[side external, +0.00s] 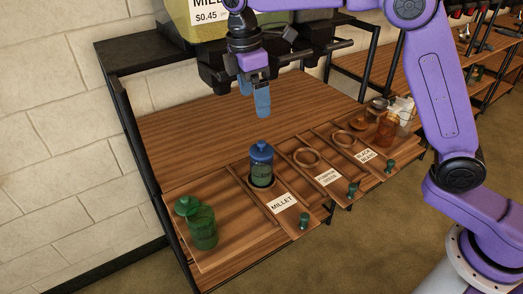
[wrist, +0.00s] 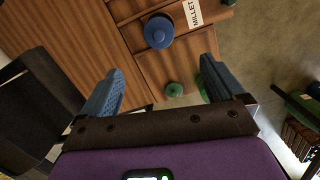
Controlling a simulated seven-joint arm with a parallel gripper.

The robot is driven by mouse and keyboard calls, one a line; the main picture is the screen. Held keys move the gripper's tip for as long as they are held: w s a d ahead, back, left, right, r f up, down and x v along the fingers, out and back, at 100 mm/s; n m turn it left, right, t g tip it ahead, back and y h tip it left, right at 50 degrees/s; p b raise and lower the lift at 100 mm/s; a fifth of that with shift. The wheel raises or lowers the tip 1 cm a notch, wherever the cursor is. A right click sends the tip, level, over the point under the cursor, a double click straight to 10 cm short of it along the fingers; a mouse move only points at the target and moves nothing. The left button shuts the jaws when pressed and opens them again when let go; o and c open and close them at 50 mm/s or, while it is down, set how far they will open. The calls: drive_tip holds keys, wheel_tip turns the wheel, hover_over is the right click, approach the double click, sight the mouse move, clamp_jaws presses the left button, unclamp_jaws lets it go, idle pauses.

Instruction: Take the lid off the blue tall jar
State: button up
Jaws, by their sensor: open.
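The blue tall jar (side external: 262,172) stands upright in a ring on the wooden millet slide. Its blue lid (side external: 261,150) is on top, and the lid also shows from above in the wrist view (wrist: 159,31). My gripper (side external: 262,108) hangs above the shelf, higher than the jar and apart from it. In the wrist view my gripper (wrist: 160,90) is open and empty, with its two blue fingers wide apart. The blue lid lies beyond the fingertips there, near the top edge.
A green jar (side external: 203,229) stands at the left front, with a green lid (side external: 187,205) by its top. Brown jars (side external: 387,130) stand at the right. A MILLET label (side external: 282,202) and green knobs (side external: 304,221) mark the slides. Dispensers hang above; the rear shelf is clear.

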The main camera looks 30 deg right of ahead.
hover_over(261, 142)
drive_tip(key=f, duration=0.9)
drive_tip(key=shift+a, duration=0.4)
drive_tip(key=shift+d+f, duration=0.25)
drive_tip(key=shift+f, duration=1.05)
drive_tip(key=shift+d+f, duration=0.2)
drive_tip(key=shift+f, duration=1.1)
drive_tip(key=c, duration=1.1)
